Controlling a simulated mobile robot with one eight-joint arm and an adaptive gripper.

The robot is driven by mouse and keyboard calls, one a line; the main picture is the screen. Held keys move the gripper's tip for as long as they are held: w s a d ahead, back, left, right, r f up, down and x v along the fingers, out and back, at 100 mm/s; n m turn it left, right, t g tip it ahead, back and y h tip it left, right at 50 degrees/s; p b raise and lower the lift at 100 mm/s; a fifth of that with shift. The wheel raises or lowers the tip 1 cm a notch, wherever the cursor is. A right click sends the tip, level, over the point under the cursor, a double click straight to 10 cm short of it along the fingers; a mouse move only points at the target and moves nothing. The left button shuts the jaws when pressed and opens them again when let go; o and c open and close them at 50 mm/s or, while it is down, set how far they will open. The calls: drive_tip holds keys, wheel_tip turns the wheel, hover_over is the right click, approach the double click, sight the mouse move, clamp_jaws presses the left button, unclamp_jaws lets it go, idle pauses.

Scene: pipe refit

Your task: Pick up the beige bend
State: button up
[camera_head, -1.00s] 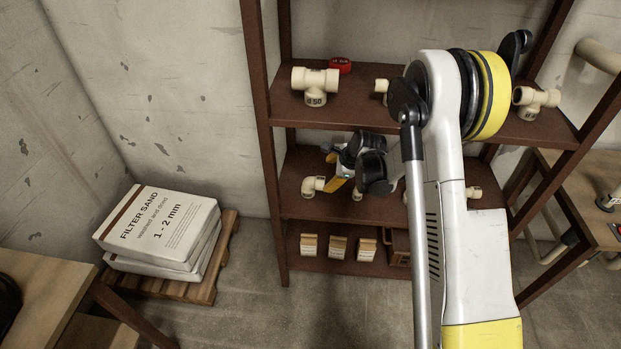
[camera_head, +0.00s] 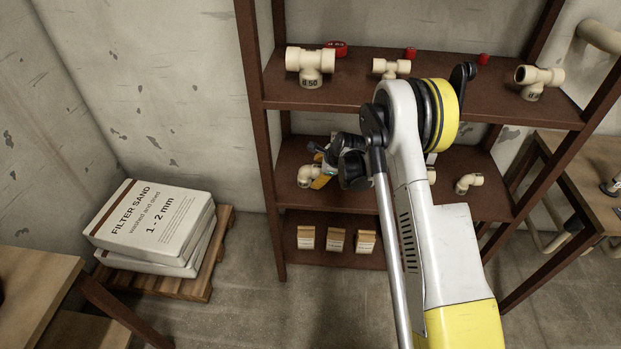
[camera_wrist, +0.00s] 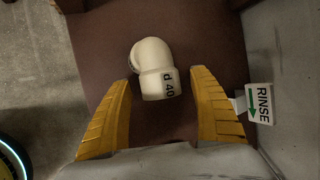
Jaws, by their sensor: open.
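A beige bend (camera_wrist: 157,68) marked "d 40" lies on the brown shelf in the wrist view, just ahead of and between the tips of my gripper (camera_wrist: 160,88). The two yellow fingers are spread apart with nothing between them touching the bend, as far as I can see. In the head view this bend (camera_head: 308,176) is at the left end of the middle shelf, with my gripper (camera_head: 322,178) beside it and partly over it. Another beige bend (camera_head: 468,183) lies at the right of the middle shelf. A further beige piece (camera_head: 431,175) is mostly hidden behind my arm.
The upper shelf (camera_head: 350,92) carries beige tees (camera_head: 310,66) and red parts (camera_head: 410,54). The rack's left post (camera_head: 262,140) stands close to my gripper. A "RINSE" sign (camera_wrist: 260,103) is at the right in the wrist view. Sand bags (camera_head: 155,222) lie on a pallet.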

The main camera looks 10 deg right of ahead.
drive_tip(key=shift+r, duration=0.1)
drive_tip(key=shift+c, duration=0.2)
drive_tip(key=c, duration=1.4)
drive_tip(key=shift+o, duration=0.2)
